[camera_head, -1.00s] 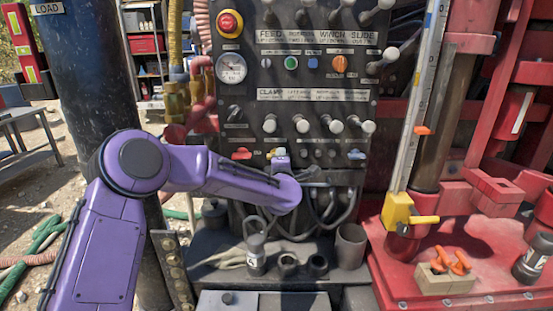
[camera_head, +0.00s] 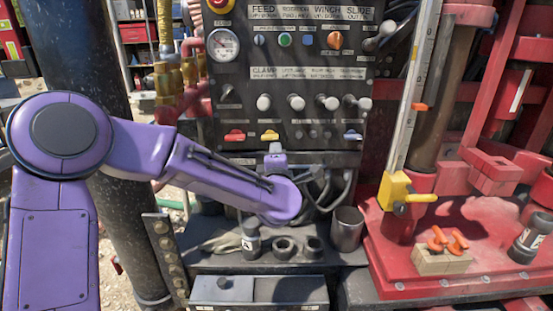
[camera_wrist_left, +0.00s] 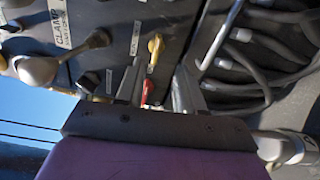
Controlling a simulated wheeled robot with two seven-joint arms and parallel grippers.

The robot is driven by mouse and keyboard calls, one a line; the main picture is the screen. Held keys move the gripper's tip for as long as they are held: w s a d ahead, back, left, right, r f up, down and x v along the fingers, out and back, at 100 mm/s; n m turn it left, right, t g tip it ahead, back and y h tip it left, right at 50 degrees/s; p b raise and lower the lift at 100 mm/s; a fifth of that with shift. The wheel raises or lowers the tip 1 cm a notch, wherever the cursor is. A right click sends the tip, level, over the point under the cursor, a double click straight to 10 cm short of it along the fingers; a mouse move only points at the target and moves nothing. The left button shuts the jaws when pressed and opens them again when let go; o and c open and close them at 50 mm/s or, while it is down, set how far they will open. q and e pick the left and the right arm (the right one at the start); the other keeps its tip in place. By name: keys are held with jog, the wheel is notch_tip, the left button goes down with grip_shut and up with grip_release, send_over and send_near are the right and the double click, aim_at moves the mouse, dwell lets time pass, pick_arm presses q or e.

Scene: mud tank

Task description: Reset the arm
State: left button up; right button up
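My left arm (camera_head: 215,175) comes in from the left, its purple wrist (camera_head: 280,200) in front of the lower part of the dark control panel (camera_head: 385,75). In the left wrist view, the two grey fingers of my left gripper (camera_wrist_left: 158,88) stand apart, with nothing held between them. A yellow lever (camera_wrist_left: 155,47) and a red lever (camera_wrist_left: 146,87) show beyond the fingers on the panel. In the head view, the yellow lever (camera_head: 269,135) sits just above the wrist end, with the red lever (camera_head: 235,135) to its left. My right gripper is out of view.
White-knobbed levers (camera_head: 296,102) stick out of the panel. Black hoses (camera_head: 325,190) hang below it. A ledge with a bottle (camera_head: 251,238) and cups (camera_head: 347,228) lies beneath. A dark column (camera_head: 85,70) stands at left, a red rig bed (camera_head: 490,235) at right.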

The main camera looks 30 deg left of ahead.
pick_arm(q)
jog(key=s+d+f+m+g+h, duration=0.2)
jog(key=s+f+m, duration=0.25)
jog(key=f, duration=0.55)
jog(key=s+d+f+m+g+h, duration=0.15)
jog(key=s+f+m, duration=0.3)
jog(key=f, duration=0.55)
jog(key=s+d+f+m+g+h, duration=0.1)
jog(key=s+f+m+h, duration=0.3)
jog(key=f, duration=0.6)
jog(key=s+f+m+g, duration=0.1)
jog(key=s+f+g, duration=0.1)
jog(key=s+f, duration=0.3)
jog(key=s+a+f+m+g+y, duration=0.1)
jog(key=s+f, duration=0.4)
jog(key=s, duration=0.7)
jog(key=s+f+m+g, duration=0.3)
jog(key=s+f, duration=0.3)
jog(key=s, duration=0.3)
jog(key=shift+a+g, duration=0.25)
jog(key=shift+g, duration=0.5)
